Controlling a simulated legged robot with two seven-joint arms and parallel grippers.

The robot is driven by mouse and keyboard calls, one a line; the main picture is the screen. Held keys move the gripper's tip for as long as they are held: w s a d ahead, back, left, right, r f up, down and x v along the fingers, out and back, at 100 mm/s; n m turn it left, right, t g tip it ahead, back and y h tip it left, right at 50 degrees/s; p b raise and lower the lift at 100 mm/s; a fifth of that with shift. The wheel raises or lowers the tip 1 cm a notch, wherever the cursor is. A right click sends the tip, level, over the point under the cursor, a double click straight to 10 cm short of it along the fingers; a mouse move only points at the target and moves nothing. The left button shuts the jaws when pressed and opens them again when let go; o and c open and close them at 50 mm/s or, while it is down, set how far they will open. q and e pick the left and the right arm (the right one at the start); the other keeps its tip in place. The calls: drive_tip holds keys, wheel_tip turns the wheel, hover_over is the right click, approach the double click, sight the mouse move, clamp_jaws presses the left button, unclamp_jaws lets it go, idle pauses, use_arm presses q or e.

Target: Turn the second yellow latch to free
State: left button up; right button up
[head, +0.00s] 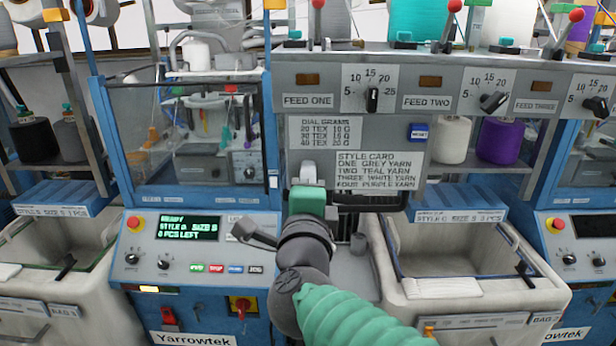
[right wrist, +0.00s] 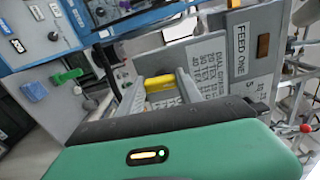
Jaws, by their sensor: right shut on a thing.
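A yellow latch (right wrist: 160,82) shows in the right wrist view, between the grey fingers of my right gripper (right wrist: 158,95). The gripper is shut on it. Its green body covers the lower part of that view and hides part of the latch's mount. In the head view my right gripper (head: 308,172) is up against the machine, just left of the style card (head: 376,171). There the gripper hides the latch. I cannot tell from these views whether the latch is turned. My left gripper is in neither view.
The dial grams plate (head: 325,132) and the feed one knob (head: 372,98) are above and near my right gripper. A lit display (head: 188,228) is at left. An open grey bin (head: 455,245) stands at right. A green lever (right wrist: 65,77) shows in the wrist view.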

drive_tip(key=shift+a+f+n, duration=0.15)
drive_tip(key=shift+f+n, duration=0.2)
drive_tip(key=shift+n, duration=0.15)
drive_tip(key=o, duration=1.2)
drive_tip(key=shift+o, duration=0.9)
drive_tip(key=shift+a+r, duration=0.1)
drive_tip(key=shift+r, duration=0.1)
